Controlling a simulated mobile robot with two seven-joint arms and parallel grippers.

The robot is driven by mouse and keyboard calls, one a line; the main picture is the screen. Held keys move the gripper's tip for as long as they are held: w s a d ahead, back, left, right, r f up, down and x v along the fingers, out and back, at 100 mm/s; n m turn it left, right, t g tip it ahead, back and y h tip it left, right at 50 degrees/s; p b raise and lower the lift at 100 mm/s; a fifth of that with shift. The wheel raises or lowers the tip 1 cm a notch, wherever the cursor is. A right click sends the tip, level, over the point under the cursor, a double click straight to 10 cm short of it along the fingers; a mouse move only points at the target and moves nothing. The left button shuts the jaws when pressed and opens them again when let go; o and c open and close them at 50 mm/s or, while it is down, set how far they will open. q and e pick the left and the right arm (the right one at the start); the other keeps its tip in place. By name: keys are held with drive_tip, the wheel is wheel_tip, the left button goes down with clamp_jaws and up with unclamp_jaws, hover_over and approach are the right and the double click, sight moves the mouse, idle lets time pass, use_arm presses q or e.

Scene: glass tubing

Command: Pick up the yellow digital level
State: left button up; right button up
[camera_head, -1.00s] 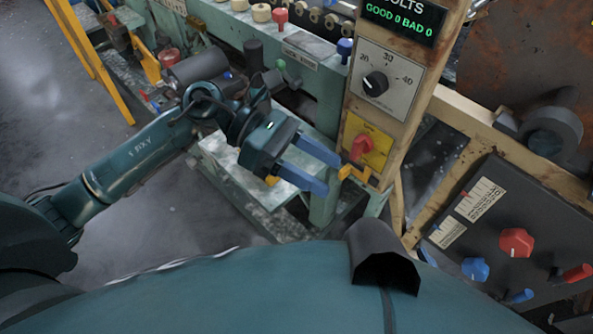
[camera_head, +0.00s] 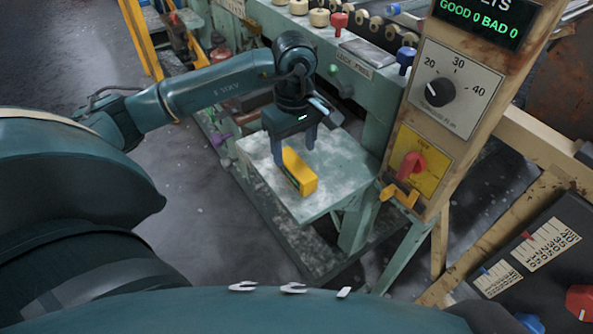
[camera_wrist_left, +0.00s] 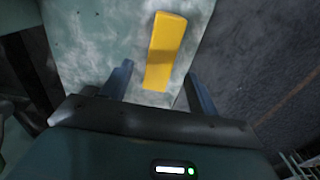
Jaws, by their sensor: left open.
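The yellow digital level (camera_head: 300,173) is a yellow bar lying on the pale, worn shelf plate (camera_head: 318,204) of the green machine. It also shows in the left wrist view (camera_wrist_left: 165,50), ahead of my fingers, with its near end between them. My left gripper (camera_head: 296,158) points down over the far end of the level. It is open, and in the left wrist view its fingers (camera_wrist_left: 158,88) stand apart on either side of the level's near end. I cannot tell whether a finger touches it. My right gripper is not in view.
A wooden post with a dial (camera_head: 440,92) and a red knob on a yellow plate (camera_head: 420,158) stands right of the shelf. Rollers and small knobs (camera_head: 340,19) line the machine behind. A black control box (camera_head: 530,255) is at the lower right. Grey floor lies left.

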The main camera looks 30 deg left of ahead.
sight(295, 162)
use_arm(q)
drive_tip(key=shift+f, duration=2.75)
drive_tip(key=shift+c, duration=0.2)
drive_tip(key=c, duration=1.2)
